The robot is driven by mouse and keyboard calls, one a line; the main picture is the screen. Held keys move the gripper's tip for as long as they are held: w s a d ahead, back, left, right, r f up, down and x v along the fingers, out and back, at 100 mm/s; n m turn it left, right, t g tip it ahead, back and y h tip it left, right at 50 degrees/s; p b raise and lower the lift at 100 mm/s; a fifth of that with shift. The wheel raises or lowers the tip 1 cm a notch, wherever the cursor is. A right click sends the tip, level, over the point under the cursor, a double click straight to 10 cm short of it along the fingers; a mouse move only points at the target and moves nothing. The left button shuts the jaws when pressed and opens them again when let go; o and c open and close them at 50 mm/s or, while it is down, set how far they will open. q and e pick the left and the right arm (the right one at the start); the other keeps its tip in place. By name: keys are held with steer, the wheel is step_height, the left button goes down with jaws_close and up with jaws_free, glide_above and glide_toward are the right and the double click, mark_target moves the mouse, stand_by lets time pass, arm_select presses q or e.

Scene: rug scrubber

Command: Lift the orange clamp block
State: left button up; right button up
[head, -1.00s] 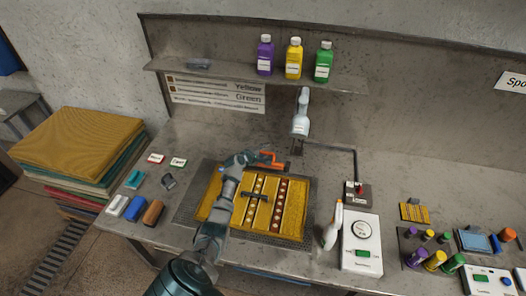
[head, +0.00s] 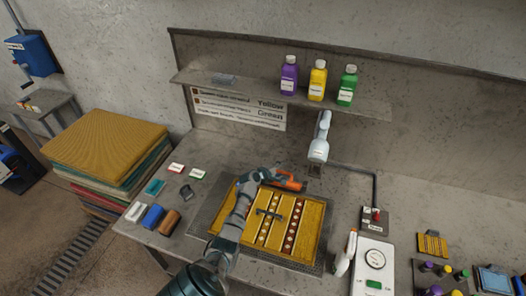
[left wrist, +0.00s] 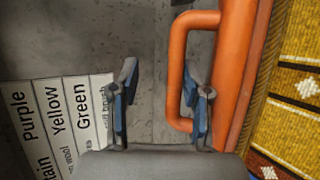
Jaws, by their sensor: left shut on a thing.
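The orange clamp block (head: 291,185) lies at the back edge of the yellow patterned rug (head: 318,232) on the bench. In the left wrist view, the clamp's long orange body (left wrist: 232,75) runs along the rug's edge, with a loop handle on its left side. My left gripper (head: 272,177) is at the clamp's left end in the head view. In the left wrist view, its fingers (left wrist: 160,100) lie either side of the handle's outer bar, the right one inside the loop. It is shut on the clamp's handle. My right gripper is not in view.
Purple, yellow and green bottles (head: 317,82) stand on the shelf above. A white nozzle (head: 319,145) hangs behind the clamp. A white brush (head: 345,255) and dial box (head: 373,262) are at right. Small blocks (head: 153,216) lie at left, beside stacked rugs (head: 105,145).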

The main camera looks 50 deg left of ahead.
arm_select(q)
steer(key=r, duration=0.1)
steer(key=a+r, duration=0.1)
steer(key=r+p, duration=0.1)
steer(key=shift+s+a+r+y, duration=0.2)
steer(key=shift+a+r+y, duration=0.1)
steer(key=shift+o, duration=0.5)
steer(key=shift+s+a+r, duration=0.25)
steer(key=shift+s+r, duration=0.25)
steer(key=shift+r, duration=0.1)
steer(key=shift+s+d+r+t, duration=0.2)
steer(key=shift+s+r+t, duration=0.1)
steer(key=shift+s+r, duration=0.8)
steer(key=shift+c, duration=0.5)
steer(key=s+a+r, duration=0.1)
steer(key=s+r, duration=0.5)
steer(key=r, duration=0.1)
steer(key=shift+s+r, duration=0.15)
steer(key=shift+r, duration=0.2)
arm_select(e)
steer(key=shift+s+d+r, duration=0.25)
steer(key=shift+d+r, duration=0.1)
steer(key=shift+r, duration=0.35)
